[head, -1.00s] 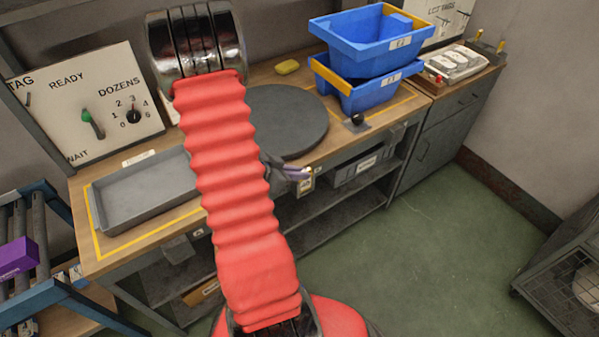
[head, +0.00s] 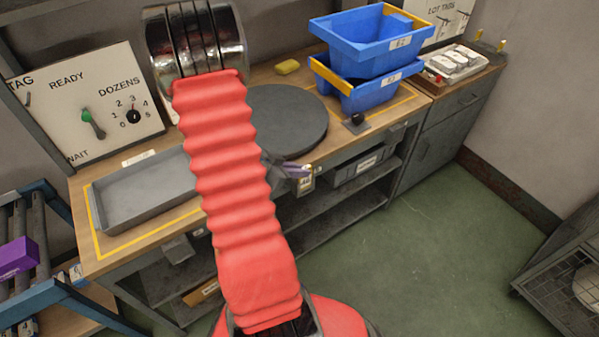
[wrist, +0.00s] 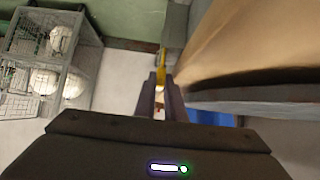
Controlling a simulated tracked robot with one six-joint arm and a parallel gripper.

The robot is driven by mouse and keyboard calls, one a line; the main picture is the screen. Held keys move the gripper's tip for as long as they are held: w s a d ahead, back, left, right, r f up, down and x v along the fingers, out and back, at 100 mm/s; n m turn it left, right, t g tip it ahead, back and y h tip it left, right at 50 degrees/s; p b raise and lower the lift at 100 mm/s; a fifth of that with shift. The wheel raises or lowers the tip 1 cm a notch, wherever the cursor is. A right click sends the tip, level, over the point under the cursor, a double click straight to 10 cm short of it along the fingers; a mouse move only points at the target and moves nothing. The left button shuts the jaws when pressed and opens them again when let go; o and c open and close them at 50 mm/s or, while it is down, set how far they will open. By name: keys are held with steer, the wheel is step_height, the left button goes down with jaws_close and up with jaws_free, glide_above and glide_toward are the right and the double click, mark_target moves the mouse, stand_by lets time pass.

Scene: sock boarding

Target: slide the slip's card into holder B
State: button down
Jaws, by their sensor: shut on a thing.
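My gripper (head: 299,171) is at the front edge of the workbench, right of the red arm sleeve, which hides part of it. In the wrist view its two purple-grey fingers (wrist: 161,97) are close together, shut on a small pale thing (wrist: 159,89), likely the card, mostly hidden between them. A yellow piece (wrist: 161,66) shows just beyond the fingertips. In the head view a small cream tag with a dark mark (head: 307,181) is just below the fingertips; I cannot tell whether it is the card or a holder's label. Holder B cannot be made out for sure.
The workbench carries a grey tray (head: 145,195), a round dark turntable (head: 287,118) and stacked blue bins (head: 370,40). A black knob (head: 357,119) stands near the front edge. A wire cage (head: 565,285) is at the right. The green floor before the bench is clear.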

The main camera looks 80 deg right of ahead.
steer(key=shift+r, duration=0.6)
steer(key=shift+r, duration=0.35)
steer(key=shift+r, duration=0.35)
steer(key=shift+r, duration=0.35)
steer(key=shift+r, duration=0.7)
steer(key=shift+r, duration=0.35)
steer(key=shift+f, duration=3.5)
stand_by(1.3)
steer(key=c, duration=1.7)
jaws_free()
steer(key=shift+c, duration=0.2)
